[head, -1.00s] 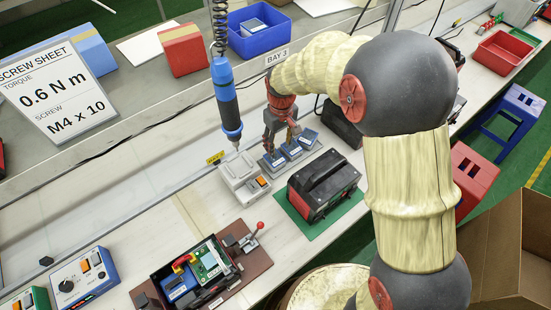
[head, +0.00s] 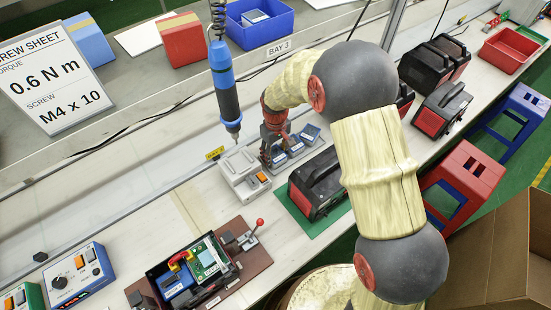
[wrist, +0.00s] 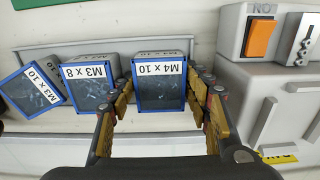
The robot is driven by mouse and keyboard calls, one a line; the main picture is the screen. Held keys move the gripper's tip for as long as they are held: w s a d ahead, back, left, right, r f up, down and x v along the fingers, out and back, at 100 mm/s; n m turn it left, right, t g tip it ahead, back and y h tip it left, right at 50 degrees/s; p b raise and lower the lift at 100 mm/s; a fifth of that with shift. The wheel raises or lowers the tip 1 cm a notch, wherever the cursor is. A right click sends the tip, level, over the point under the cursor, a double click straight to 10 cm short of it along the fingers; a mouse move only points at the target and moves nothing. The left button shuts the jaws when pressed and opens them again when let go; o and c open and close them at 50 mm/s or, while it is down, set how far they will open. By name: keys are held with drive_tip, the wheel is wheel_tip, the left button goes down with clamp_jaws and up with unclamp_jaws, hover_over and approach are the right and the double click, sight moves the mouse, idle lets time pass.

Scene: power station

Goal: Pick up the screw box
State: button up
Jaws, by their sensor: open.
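Several small blue-edged screw boxes stand in a row on a grey holder. The M4 x 10 box (wrist: 159,88) is upright between my gripper's fingers in the wrist view, its label upside down. In the head view this box (head: 279,159) is partly hidden below my gripper (head: 273,142). My gripper (wrist: 160,96) is open, one finger on each side of the box; I cannot tell whether either finger touches it. The M3 x 8 box (wrist: 92,84) is beside it on the left, and a tilted M3 x 10 box (wrist: 32,92) is farther left.
A grey unit with an orange switch (wrist: 260,38) stands close on the right in the wrist view. A blue screwdriver (head: 226,90) hangs beside my gripper. A black and red case (head: 318,185) stands in front on a green mat. The screw sheet (head: 50,75) reads M4 x 10.

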drive_tip(key=c, duration=0.3)
drive_tip(key=c, duration=0.4)
drive_tip(key=shift+c, duration=0.6)
